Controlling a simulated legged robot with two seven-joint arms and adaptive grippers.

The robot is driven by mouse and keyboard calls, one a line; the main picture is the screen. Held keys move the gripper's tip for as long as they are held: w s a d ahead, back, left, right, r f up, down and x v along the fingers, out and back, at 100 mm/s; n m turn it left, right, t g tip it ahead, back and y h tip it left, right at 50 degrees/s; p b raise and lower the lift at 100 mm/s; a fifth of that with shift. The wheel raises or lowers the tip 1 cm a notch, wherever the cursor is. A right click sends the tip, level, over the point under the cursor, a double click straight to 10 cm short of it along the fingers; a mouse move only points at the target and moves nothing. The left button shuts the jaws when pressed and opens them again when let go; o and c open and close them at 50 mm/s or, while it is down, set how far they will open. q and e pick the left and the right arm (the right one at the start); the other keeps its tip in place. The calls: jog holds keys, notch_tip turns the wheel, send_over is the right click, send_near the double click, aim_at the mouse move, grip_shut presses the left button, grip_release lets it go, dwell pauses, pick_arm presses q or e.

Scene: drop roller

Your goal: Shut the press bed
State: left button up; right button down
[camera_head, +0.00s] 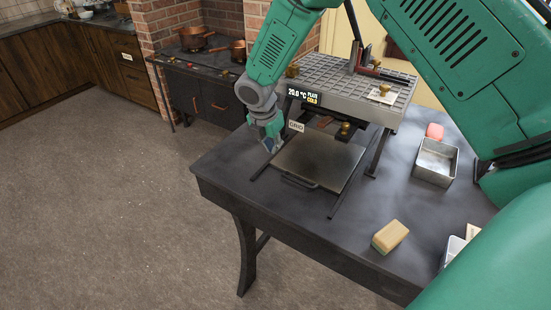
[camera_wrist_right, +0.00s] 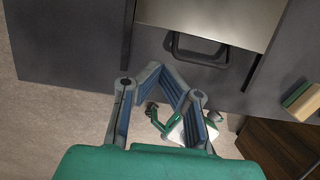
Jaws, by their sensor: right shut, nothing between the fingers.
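The press bed (camera_head: 320,158) is a flat grey-brown plate slid out on dark rails in front of the press (camera_head: 350,90) on the dark table. Its dark loop handle (camera_head: 299,183) faces the table's front edge. In the right wrist view, the bed (camera_wrist_right: 215,14) and its handle (camera_wrist_right: 200,52) are at the top. My right gripper (camera_head: 270,146) is shut and empty, left of the bed near the left rail in the head view. In the wrist view, its fingertips (camera_wrist_right: 156,70) are below and left of the handle, apart from it. My left gripper is not in view.
A yellow-green sponge block (camera_head: 390,236) lies right of the bed, near the table's front edge. A metal tin (camera_head: 436,162) and a pink item (camera_head: 435,131) are farther right. A stove with copper pans (camera_head: 197,38) stands behind left. The table in front of the handle is bare.

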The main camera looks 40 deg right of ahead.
aim_at(274, 171)
jog(key=a+f+h+b, duration=0.1)
jog(key=a+f+b, duration=0.1)
jog(key=a+b, duration=0.3)
jog(key=shift+t, duration=0.3)
jog(key=x, duration=0.9)
jog(key=shift+w+a+f+p, duration=0.1)
jog(key=shift+f+p, duration=0.2)
jog(key=shift+f, duration=0.1)
jog(key=d, duration=0.1)
jog(key=w+d, duration=0.1)
jog(key=d, duration=0.1)
jog(key=shift+w+r, duration=0.15)
jog(key=shift+w+d, duration=0.15)
jog(key=shift+d, duration=0.55)
jog(key=shift+a, duration=0.1)
